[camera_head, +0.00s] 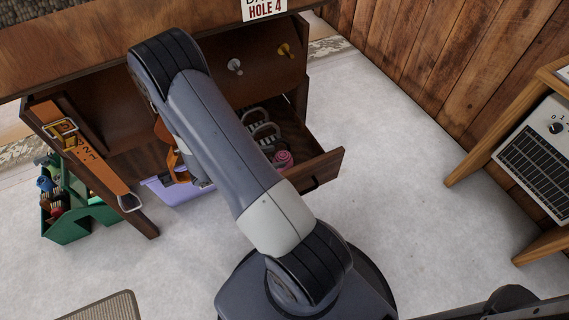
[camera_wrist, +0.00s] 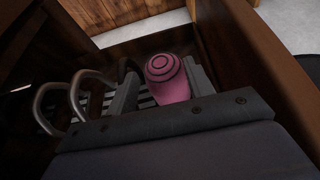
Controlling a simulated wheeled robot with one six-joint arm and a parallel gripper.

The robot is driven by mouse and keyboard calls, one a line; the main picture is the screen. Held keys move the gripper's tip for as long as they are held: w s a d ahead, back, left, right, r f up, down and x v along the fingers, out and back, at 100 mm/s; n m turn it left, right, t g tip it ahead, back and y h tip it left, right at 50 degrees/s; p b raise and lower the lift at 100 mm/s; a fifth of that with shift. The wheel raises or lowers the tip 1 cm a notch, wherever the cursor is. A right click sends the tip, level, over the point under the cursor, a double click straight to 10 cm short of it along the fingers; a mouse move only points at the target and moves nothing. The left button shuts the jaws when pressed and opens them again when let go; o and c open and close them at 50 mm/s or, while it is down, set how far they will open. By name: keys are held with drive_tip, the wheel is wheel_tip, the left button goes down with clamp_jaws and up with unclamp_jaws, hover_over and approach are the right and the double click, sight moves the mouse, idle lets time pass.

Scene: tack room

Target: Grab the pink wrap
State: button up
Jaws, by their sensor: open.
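The pink wrap (camera_wrist: 168,80) is a rolled pink cylinder with dark rings on its end. It lies in an open wooden drawer. In the head view it shows as a small pink roll (camera_head: 283,160) beside my arm, at the drawer's right part. In the wrist view my gripper (camera_wrist: 160,85) is open, with one finger on each side of the wrap's upper part. Whether the fingers touch it I cannot tell. In the head view my gripper is hidden behind my arm.
Metal stirrup-like loops (camera_head: 263,130) lie beside the wrap in the drawer (camera_head: 322,168). The drawer's walls are close around my gripper. A green caddy (camera_head: 68,230) and an orange strap (camera_head: 100,172) are at left. A heater (camera_head: 540,150) stands at right. Floor between is clear.

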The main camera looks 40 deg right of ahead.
sight(282, 155)
drive_tip(key=shift+b+x, duration=0.6)
drive_tip(key=shift+x, duration=2.4)
drive_tip(key=shift+r, duration=0.1)
drive_tip(key=c, duration=0.6)
